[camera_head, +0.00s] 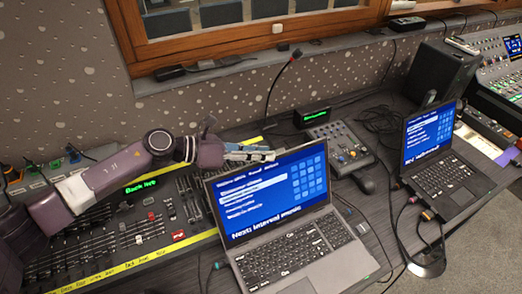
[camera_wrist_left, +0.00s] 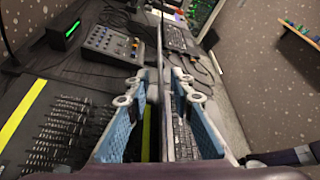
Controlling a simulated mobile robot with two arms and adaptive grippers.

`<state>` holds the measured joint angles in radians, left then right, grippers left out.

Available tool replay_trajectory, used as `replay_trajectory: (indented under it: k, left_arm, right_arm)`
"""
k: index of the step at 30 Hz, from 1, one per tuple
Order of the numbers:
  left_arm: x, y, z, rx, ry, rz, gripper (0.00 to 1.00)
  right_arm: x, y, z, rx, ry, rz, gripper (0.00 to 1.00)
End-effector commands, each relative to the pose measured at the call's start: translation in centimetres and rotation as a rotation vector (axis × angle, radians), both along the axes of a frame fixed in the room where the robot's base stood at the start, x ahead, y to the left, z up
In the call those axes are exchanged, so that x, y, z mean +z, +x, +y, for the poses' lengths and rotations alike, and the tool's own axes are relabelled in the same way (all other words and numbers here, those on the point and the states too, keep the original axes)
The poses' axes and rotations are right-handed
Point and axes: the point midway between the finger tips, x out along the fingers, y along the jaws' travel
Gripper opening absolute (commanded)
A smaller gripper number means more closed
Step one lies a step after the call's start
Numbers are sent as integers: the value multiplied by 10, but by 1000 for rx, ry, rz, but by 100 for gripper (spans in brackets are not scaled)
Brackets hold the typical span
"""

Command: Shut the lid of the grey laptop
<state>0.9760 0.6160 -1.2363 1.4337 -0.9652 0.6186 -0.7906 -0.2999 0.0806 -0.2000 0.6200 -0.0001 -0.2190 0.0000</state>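The grey laptop (camera_head: 291,240) stands open on the desk in the middle of the head view, its lit blue screen (camera_head: 272,192) tilted up. I cannot tell if either finger touches the lid. My right gripper is not in view.
A second open laptop (camera_head: 444,165) stands to the right, with cables between the two. A small control box (camera_head: 340,146) and a gooseneck microphone (camera_head: 282,72) are behind the grey laptop. A fader console (camera_head: 150,225) lies to the left. A window frame is above.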

Motion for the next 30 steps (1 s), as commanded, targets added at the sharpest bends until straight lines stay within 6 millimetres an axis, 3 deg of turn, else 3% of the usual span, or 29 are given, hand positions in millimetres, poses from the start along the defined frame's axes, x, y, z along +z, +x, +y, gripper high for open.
replay_trajectory:
  k: [5, 11, 30]
  left_arm:
    - [0, 0, 0, 0, 0, 0, 21]
    - [0, 0, 1, 1, 0, 1, 0]
    - [2, 4, 2, 0, 8, -22, 0]
  right_arm:
    - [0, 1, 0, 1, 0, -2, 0]
    - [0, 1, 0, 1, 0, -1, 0]
    - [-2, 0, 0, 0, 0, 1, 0]
